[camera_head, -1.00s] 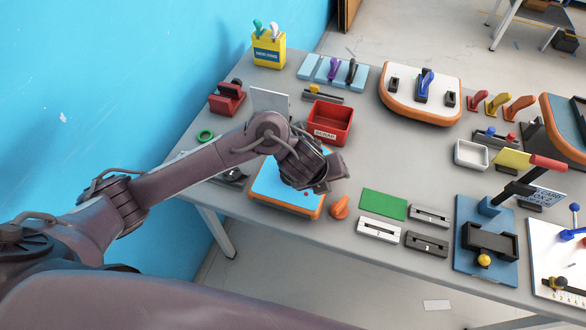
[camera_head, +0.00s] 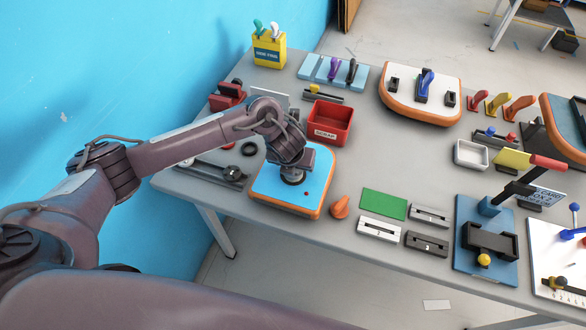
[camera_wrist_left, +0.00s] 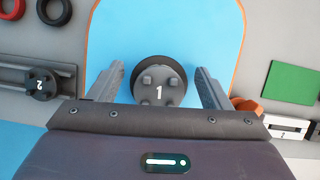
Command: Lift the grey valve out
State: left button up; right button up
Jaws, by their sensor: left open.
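The grey valve, a dark grey round piece marked 1 with small raised lugs, stands in the light blue, orange-edged board; it shows in the left wrist view (camera_wrist_left: 159,88). The board (camera_head: 280,192) lies at the table's left front, and its blue face also fills the middle of the wrist view (camera_wrist_left: 185,25). My left gripper (camera_wrist_left: 159,72) is open, with one finger on each side of the valve and visible gaps to it. In the head view my left gripper (camera_head: 293,172) points down over the board and mostly hides the valve. My right gripper is not in view.
A red scrap bin (camera_head: 331,122) stands just behind the board. An orange cone-like piece (camera_head: 340,207) and a green pad (camera_head: 384,204) lie to its right. A black ring (camera_head: 249,149) and a grey tool marked 2 (camera_wrist_left: 42,84) lie to its left.

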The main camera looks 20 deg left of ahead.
pick_arm(q)
jog(key=shift+w+f, duration=0.1)
jog(key=shift+f, duration=0.1)
jog(key=c, duration=1.1)
jog(key=shift+o, duration=0.2)
jog(key=shift+r, duration=0.1)
